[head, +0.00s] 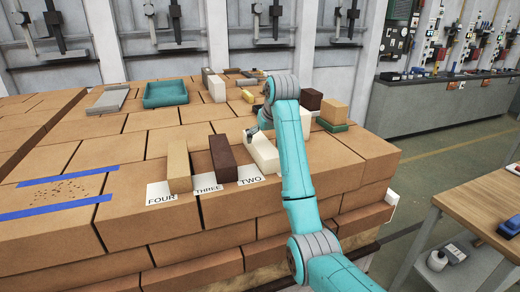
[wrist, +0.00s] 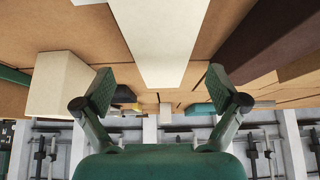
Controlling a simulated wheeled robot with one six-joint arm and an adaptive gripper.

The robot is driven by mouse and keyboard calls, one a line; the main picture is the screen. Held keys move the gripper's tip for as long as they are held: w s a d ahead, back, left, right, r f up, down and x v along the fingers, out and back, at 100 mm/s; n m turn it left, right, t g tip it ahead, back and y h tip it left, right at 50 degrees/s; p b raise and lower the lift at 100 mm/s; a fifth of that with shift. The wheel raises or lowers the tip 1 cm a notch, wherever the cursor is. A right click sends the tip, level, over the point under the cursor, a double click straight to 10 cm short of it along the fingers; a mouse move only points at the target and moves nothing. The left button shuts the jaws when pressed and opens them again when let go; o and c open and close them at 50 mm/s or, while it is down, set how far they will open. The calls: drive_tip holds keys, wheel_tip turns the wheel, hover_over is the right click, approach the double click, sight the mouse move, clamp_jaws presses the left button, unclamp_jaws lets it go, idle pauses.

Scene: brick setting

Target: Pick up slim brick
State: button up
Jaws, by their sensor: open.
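Three long narrow bricks lie side by side near the front of the brick surface. They are a tan brick (head: 179,166) by the FOUR card, a brown brick (head: 222,158) by the THREE card and a cream brick (head: 263,153) by the TWO card. I cannot tell which is meant by the slim brick. My gripper (head: 254,133) is just above the far part of the cream brick, partly hidden by my arm. In the wrist view my gripper (wrist: 161,88) is open, with a pale brick (wrist: 160,40) between and beyond its spread fingers. I see no contact.
A teal tray (head: 166,94) and a grey flat piece (head: 108,101) lie at the back left. A white upright block (head: 217,91) stands behind. A dark brown block (head: 311,98) and a tan block (head: 335,111) on a green one (head: 331,126) stand right of my arm.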

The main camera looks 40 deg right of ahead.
sight(261, 142)
drive_tip(key=shift+x, duration=3.5)
drive_tip(key=shift+w+r, duration=0.1)
drive_tip(key=c, duration=1.5)
drive_tip(key=shift+r, duration=0.1)
clamp_jaws()
drive_tip(key=shift+r, duration=0.1)
